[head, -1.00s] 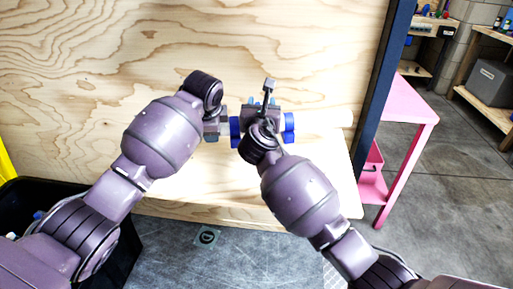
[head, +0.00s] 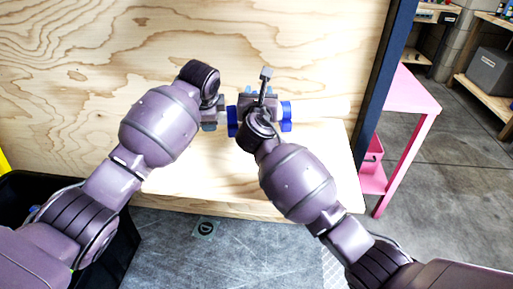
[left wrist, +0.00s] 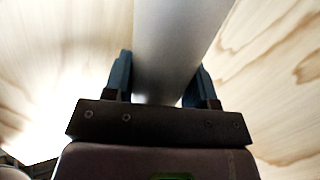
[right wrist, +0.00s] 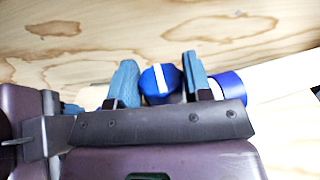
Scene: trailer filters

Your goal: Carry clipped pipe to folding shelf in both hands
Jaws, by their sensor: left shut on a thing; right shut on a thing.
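The pale pipe (left wrist: 180,35) runs between the fingers of my left gripper (left wrist: 160,80), which is shut on it. In the head view the white end of the pipe (head: 328,107) sticks out to the right. My right gripper (right wrist: 157,78) is shut around a blue clip (right wrist: 160,88) on the pipe. Another blue band (right wrist: 230,86) sits just right of the fingers. In the head view blue clip parts (head: 286,110) flank my right gripper (head: 262,100). The pale folding shelf (head: 310,165) lies below the grippers, against the plywood wall. My arms hide most of the pipe.
The plywood wall (head: 300,40) stands close behind the pipe. A dark blue post (head: 383,75) and a pink table (head: 415,100) stand to the right. A black bin (head: 115,255) is at the lower left.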

